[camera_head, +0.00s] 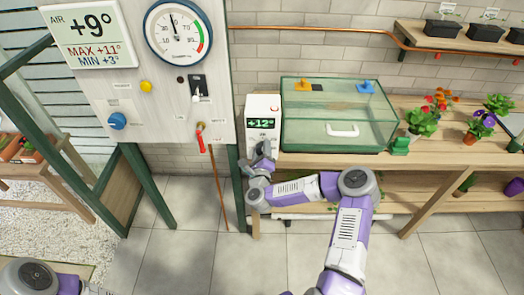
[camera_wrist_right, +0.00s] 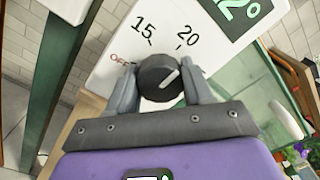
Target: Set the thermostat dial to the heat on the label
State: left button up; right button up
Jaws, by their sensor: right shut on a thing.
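The white thermostat box (camera_head: 263,106) stands on the bench left of the glass case, and its display (camera_head: 262,123) reads +12°. In the right wrist view the black dial (camera_wrist_right: 157,80) sits on the white face between OFF, 15 and 20 marks. Its white pointer line points up and right, roughly towards the 20 side. My right gripper (camera_wrist_right: 160,88) has a finger on each side of the dial and is shut on it. In the head view the right gripper (camera_head: 262,153) covers the dial. I cannot make out a label naming a heat. My left gripper is out of view.
A glass case (camera_head: 338,115) with orange and blue pieces on its lid stands right of the thermostat. Potted flowers (camera_head: 480,125) stand further right. A panel with an air display (camera_head: 90,35), round gauge (camera_head: 178,33) and red-handled valve (camera_head: 201,142) is at left.

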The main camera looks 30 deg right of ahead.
jog(key=o, duration=1)
jog(key=shift+o, duration=0.2)
jog(key=v, duration=0.7)
jog(key=shift+s+p, duration=0.25)
jog(key=shift+p, duration=0.2)
jog(key=shift+a+f, duration=0.1)
jog(key=shift+a, duration=0.15)
